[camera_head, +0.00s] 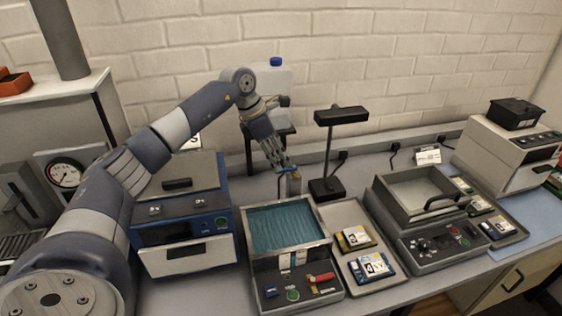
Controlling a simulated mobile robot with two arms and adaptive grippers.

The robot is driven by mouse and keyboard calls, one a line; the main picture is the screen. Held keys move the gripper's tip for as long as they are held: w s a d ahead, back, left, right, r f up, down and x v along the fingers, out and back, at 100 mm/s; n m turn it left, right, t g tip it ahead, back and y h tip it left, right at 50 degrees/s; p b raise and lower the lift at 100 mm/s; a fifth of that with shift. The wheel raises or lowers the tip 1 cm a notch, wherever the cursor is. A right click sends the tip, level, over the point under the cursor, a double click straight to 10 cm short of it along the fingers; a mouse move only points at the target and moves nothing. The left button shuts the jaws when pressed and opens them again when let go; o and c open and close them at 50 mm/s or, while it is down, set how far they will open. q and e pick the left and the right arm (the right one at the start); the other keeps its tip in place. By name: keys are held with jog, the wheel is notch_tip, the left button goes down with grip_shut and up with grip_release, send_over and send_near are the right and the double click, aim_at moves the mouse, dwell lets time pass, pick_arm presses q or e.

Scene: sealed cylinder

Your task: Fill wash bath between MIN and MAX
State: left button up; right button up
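A steel bath (325,238) with teal liquid (288,229) in it stands at the front middle of the bench. MIN and MAX marks cannot be made out at this size. A pale container with a blue cap (276,62) sits on a dark stand (249,155) at the back, partly hidden by my arm. A small tap-like fitting with a blue top (289,170) is below it, behind the bath. My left gripper (279,163) points down at this fitting, at or very near its blue top. Its fingers are too small to tell open from shut. My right gripper is out of view.
A blue-fronted machine (185,225) stands left of the bath. A black lamp-like stand (326,188) is behind it. A tray (337,214) with labelled cards lies to its right, then a lidded grey unit (432,243). A brick wall closes the back.

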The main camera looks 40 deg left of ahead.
pick_arm(q)
jog(key=v, duration=0.9)
jog(key=shift+a+r, duration=0.2)
